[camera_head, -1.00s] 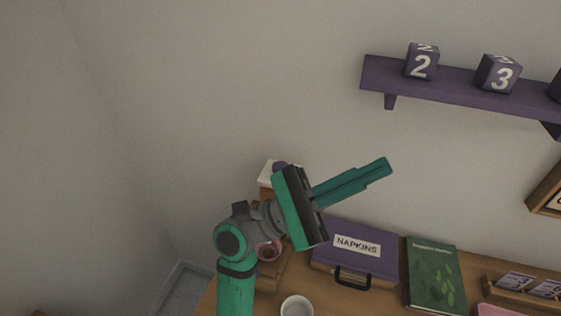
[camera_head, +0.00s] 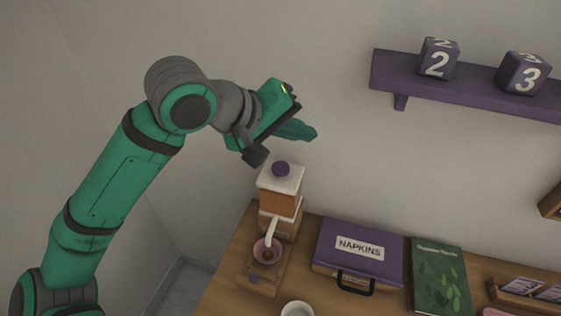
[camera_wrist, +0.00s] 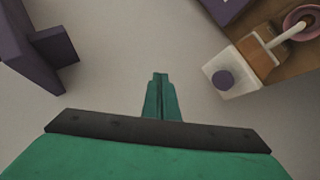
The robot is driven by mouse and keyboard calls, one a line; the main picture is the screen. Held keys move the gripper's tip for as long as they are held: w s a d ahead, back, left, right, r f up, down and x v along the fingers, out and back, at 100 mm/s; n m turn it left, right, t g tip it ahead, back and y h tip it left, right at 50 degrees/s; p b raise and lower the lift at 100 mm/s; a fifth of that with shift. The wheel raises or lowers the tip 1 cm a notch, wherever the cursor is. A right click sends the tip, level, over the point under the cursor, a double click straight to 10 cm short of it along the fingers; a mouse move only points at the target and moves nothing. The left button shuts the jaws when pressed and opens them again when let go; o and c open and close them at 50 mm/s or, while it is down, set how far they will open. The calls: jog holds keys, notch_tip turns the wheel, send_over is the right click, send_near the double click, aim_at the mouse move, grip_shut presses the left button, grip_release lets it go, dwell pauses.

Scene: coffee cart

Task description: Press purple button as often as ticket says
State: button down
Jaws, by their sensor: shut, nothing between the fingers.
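A wood-and-white coffee grinder (camera_head: 281,205) stands at the table's left back, with a round purple button (camera_head: 281,169) on its white top. The button also shows in the wrist view (camera_wrist: 223,80), at right. A smaller purple spot (camera_head: 254,278) is on the grinder's wooden base; I cannot tell what it is. My gripper (camera_head: 313,134) is shut and empty, up in the air above the grinder and apart from the button. In the wrist view its closed fingers (camera_wrist: 160,78) point at bare wall. No readable ticket shows; small cards (camera_head: 519,286) stand in a wooden holder at right.
A pink cup (camera_head: 267,250) sits on the grinder's base. A purple NAPKINS case (camera_head: 358,254), a green book (camera_head: 440,277) and a white cup (camera_head: 297,309) are on the table (camera_head: 225,290). A purple shelf (camera_head: 480,92) holds number cubes on the wall.

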aim_at(277, 170)
jog(key=w+a+y, duration=0.1)
jog(key=a+y, duration=0.1)
jog(key=a, duration=0.1)
jog(key=w+a+t+y, duration=0.1)
jog(key=a, duration=0.1)
jog(key=shift+w+a+r+m, duration=0.1)
jog(key=shift+w+r+m, duration=0.1)
jog(key=shift+w+m, duration=0.15)
jog(key=shift+f, duration=0.1)
jog(key=shift+f, duration=4.3)
jog(key=shift+f, duration=0.2)
jog(key=shift+f, duration=0.25)
jog(key=shift+f, duration=0.8)
jog(key=shift+r, duration=1.25)
